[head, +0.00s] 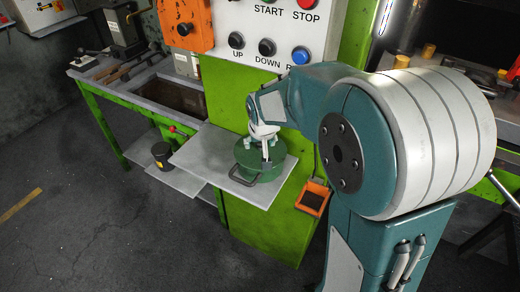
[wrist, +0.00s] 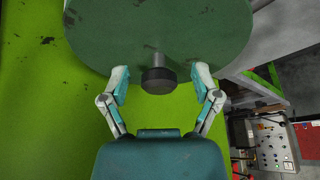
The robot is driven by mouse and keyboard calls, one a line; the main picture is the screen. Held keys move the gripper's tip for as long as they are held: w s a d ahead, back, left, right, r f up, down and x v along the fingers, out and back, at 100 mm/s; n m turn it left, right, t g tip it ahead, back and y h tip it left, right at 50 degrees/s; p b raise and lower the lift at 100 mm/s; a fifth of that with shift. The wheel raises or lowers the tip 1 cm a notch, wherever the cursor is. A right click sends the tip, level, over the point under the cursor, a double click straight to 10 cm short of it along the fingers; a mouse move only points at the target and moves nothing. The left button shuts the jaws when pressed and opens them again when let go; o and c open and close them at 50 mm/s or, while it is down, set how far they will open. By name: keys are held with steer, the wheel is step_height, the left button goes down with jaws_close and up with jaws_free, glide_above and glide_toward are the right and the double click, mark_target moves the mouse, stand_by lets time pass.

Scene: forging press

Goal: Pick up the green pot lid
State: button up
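The green pot lid (wrist: 200,30) fills the top of the wrist view, with a dark round knob (wrist: 158,80) on a short stem. My gripper (wrist: 160,76) is open, one finger on each side of the knob, with a visible gap on both sides. In the head view, my gripper (head: 266,150) is right over the lid, and the arm and fingers hide the knob. The lid sits on a green pot (head: 262,174) with a dark side handle. The pot stands on a grey shelf (head: 210,155) at the front of the press.
An orange bin (head: 313,197) hangs on the green press right of the shelf. A control panel (head: 270,30) with several buttons is above the pot. A dark canister (head: 161,155) stands on a lower shelf to the left. The floor at left is clear.

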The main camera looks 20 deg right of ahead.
jaws_close()
steer(key=shift+r, duration=0.1)
